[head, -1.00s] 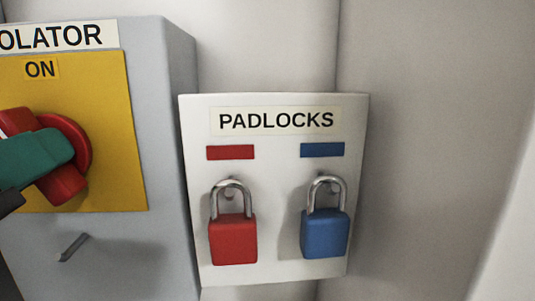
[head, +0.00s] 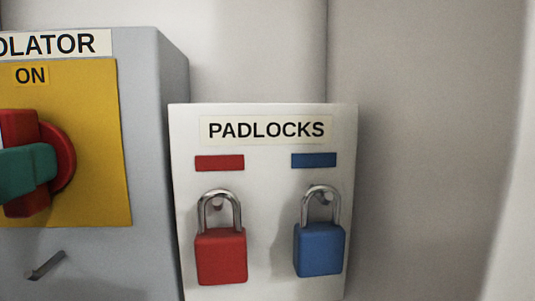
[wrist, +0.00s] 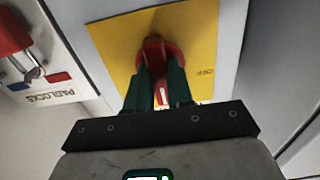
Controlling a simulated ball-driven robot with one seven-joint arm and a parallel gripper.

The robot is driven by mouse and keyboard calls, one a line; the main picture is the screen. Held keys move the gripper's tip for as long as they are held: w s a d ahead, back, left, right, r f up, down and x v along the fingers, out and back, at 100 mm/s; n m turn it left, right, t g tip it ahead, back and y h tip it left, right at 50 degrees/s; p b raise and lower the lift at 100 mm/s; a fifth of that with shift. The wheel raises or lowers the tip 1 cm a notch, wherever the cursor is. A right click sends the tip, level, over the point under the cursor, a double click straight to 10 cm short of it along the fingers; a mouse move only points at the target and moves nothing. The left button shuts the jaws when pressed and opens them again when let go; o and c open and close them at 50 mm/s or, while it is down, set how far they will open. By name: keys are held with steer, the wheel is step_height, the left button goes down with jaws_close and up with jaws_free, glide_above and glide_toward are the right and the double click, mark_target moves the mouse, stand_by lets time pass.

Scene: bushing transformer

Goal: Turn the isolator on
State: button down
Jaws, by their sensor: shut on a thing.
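The isolator's red rotary handle (head: 22,205) is at the left edge of the head view, on a yellow plate (head: 100,150) with an ON label (head: 31,75) above it. The handle stands about upright, toward ON. My gripper's green finger (head: 28,162) lies across the handle there; the rest is cut off. In the wrist view, the two green fingers of my gripper (wrist: 160,76) are shut on the red handle (wrist: 153,50), one on each side. An OFF label (wrist: 207,71) shows on the yellow plate.
A white PADLOCKS board (head: 265,240) is right of the grey isolator box (head: 150,130). A red padlock (head: 221,256) and a blue padlock (head: 319,250) hang on it. A small metal peg (head: 46,265) juts from the box below the plate.

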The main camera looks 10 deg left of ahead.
steer(key=shift+f, duration=0.15)
steer(key=c, duration=1)
jaws_free()
steer(key=b+v, duration=0.2)
steer(key=v, duration=0.8)
steer(key=shift+s, duration=0.4)
